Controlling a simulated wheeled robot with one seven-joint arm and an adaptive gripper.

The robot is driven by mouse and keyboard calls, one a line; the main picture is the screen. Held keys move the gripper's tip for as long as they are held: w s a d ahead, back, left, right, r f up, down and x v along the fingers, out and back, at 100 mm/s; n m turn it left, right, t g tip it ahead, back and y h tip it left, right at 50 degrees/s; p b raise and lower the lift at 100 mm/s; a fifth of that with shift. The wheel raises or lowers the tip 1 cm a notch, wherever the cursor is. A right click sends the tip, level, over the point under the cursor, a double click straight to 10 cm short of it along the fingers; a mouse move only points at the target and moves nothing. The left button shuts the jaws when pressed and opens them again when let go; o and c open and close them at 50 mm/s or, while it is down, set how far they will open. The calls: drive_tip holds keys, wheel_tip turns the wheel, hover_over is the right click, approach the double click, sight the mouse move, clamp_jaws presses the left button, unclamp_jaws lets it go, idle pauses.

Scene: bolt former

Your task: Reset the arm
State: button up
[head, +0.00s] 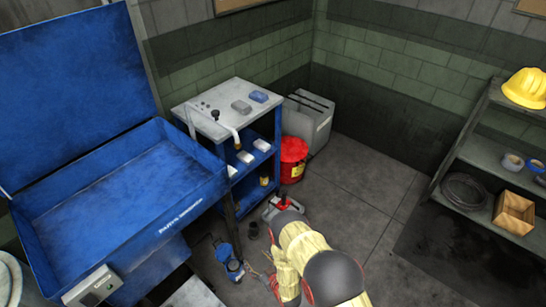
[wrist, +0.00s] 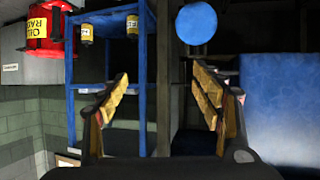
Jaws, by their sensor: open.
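My gripper (wrist: 162,82) is open in the wrist view. Its two fingers, with worn yellow inner faces, stand wide apart and hold nothing. In the head view my arm (head: 305,255), with pale yellow links and dark round joints, reaches up from the bottom edge, right of centre. I cannot make out the fingertips there. The wrist view is upside down and looks toward a blue shelf cart (wrist: 110,20), with a blue round object (wrist: 196,22) beyond the fingers.
A blue parts washer (head: 130,205) with its lid up stands at left. Beside it are the cart (head: 225,110), a red can (head: 292,158) and a grey cabinet (head: 312,118). A shelf (head: 480,155) is at right. Open floor (head: 365,185) lies between.

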drive_tip(key=w+d+r+m+h, duration=0.1)
drive_tip(key=w+d+r, duration=0.1)
drive_tip(key=w+r, duration=0.75)
drive_tip(key=w+d+r+h, duration=0.2)
drive_tip(key=w+r, duration=0.4)
drive_tip(key=r, duration=0.6)
drive_tip(key=s+d+r+m+g+h+b, duration=0.1)
drive_tip(key=d+r, duration=0.4)
drive_tip(key=r, duration=0.6)
drive_tip(key=s+d+r+m+g+h, duration=0.1)
drive_tip(key=d+r, duration=0.3)
drive_tip(key=r, duration=0.8)
drive_tip(key=s+d+r+m+g+h, duration=0.1)
drive_tip(key=s+d+r, duration=0.4)
drive_tip(key=s+r, duration=0.3)
drive_tip(key=s+d+r+m+h, duration=0.1)
drive_tip(key=s+d+r, duration=0.3)
drive_tip(key=s+r, duration=0.4)
drive_tip(key=s+d+r+m+g, duration=0.1)
drive_tip(key=s+d, duration=0.1)
drive_tip(key=s, duration=0.9)
drive_tip(key=s+d+r+m+g+b, duration=0.1)
drive_tip(key=s+d+r, duration=0.1)
drive_tip(key=s, duration=1)
drive_tip(key=shift+s+r, duration=0.2)
drive_tip(key=shift+r, duration=0.05)
